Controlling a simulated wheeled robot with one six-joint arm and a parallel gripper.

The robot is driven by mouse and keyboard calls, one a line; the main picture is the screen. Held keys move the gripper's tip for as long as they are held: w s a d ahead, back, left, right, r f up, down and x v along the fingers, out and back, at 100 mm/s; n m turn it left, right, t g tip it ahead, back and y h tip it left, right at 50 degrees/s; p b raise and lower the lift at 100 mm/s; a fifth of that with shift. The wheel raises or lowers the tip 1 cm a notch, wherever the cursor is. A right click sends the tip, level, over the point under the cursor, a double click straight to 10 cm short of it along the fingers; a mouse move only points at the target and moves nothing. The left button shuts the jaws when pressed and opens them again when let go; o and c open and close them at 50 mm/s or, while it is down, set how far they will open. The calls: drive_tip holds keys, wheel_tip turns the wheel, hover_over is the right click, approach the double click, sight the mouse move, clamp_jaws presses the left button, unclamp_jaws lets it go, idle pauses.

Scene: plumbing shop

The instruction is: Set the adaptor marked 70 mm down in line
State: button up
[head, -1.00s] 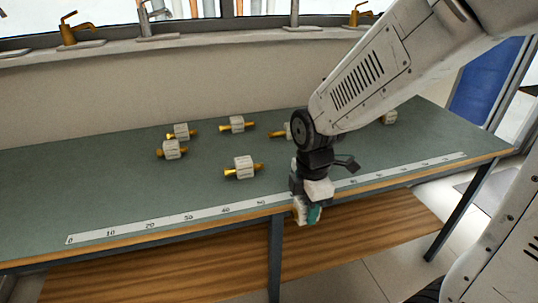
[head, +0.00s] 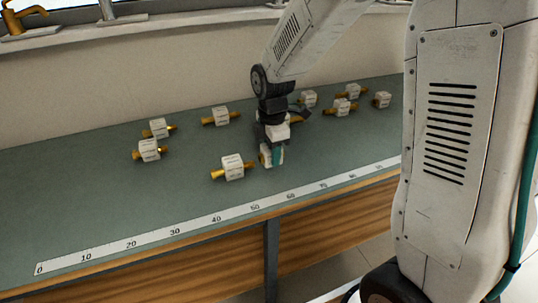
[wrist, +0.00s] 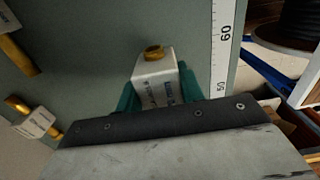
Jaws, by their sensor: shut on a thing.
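My gripper (head: 272,160) points down over the green bench, behind the strip and roughly level with its 50 to 60 stretch. In the wrist view its teal fingers are shut on a white block-shaped adaptor (wrist: 155,82) with a brass end (wrist: 154,52). Small print shows on the block, too blurred to read. I cannot tell whether it touches the bench. A white numbered measuring strip (head: 205,224) runs along the front edge of the bench; it also shows in the wrist view (wrist: 223,60), with 60 and 50 readable.
A similar adaptor (head: 232,167) lies just left of my gripper. More lie behind to the left (head: 149,150), (head: 158,128), (head: 221,116), and several to the right (head: 341,107). Their labels are unreadable. The bench's (head: 80,200) left front is clear.

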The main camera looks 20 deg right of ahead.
sight(269, 155)
drive_tip(key=w, duration=0.3)
drive_tip(key=shift+w+d+f, duration=0.15)
drive_tip(key=shift+d+f, duration=0.05)
drive_tip(key=shift+d, duration=0.05)
drive_tip(key=shift+f, duration=1.7)
drive_tip(key=shift+f, duration=0.15)
drive_tip(key=o, duration=1)
drive_tip(key=shift+o, duration=0.2)
